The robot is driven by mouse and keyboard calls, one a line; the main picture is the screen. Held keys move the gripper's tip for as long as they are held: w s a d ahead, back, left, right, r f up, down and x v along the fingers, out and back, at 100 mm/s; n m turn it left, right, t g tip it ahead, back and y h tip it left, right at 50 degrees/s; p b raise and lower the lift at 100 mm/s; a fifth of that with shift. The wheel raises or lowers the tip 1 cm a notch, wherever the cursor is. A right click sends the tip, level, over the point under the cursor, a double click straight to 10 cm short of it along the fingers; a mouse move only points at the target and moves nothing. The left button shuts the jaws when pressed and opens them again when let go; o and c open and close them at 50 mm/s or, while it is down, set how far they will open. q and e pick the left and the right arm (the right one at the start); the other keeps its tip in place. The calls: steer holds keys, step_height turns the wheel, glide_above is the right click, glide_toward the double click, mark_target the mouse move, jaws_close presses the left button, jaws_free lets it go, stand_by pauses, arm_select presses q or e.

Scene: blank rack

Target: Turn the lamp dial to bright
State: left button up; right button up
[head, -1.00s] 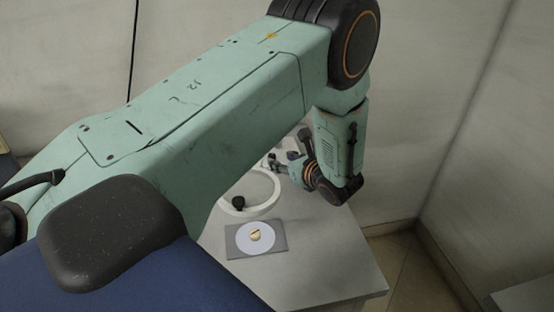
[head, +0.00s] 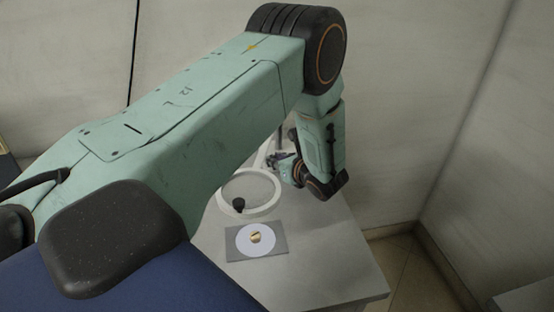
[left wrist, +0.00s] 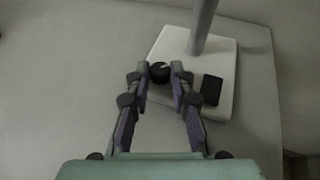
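The lamp's pale base (left wrist: 222,62) and upright post (left wrist: 203,22) show in the left wrist view. A round black dial (left wrist: 159,71) with a light pointer mark sits on the base's near left part. My left gripper (left wrist: 160,80) is open, with one fingertip on each side of the dial in the picture and small gaps showing. I cannot tell how high the tips are above it. In the head view my left gripper (head: 277,160) is small beside the lamp, and my arm hides much of the base. My right gripper is not in view.
A dark rectangle (left wrist: 211,90) lies on the base, right of the dial. The table's right front is clear.

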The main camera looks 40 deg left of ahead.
arm_select(q)
jaws_close()
steer(key=shift+w, duration=0.1)
steer(key=n+g+b, duration=0.2)
steer(key=g, duration=0.1)
steer(key=shift+w+f+n+y, duration=0.1)
steer(key=shift+w+n+y, duration=0.2)
steer(key=shift+n, duration=0.1)
steer(key=n+g+b, duration=0.1)
steer(key=g+b, duration=0.1)
steer(key=n+g+b, duration=0.2)
steer(key=b, duration=0.1)
steer(key=w+n+g+h+b, duration=0.1)
steer(key=n+g+b, duration=0.1)
steer(key=b, duration=0.1)
steer(key=shift+f, duration=0.1)
steer(key=n+g+b, duration=0.1)
steer(key=b, duration=0.2)
steer(key=shift+a+h, duration=0.1)
steer(key=shift+h, duration=0.2)
steer(key=shift+w+r+n+g+b, duration=0.1)
steer(key=shift+r+n+g+b, duration=0.15)
steer(key=shift+n+g+b, duration=0.2)
steer(key=shift+r, duration=0.1)
steer(key=o, duration=0.6)
jaws_free()
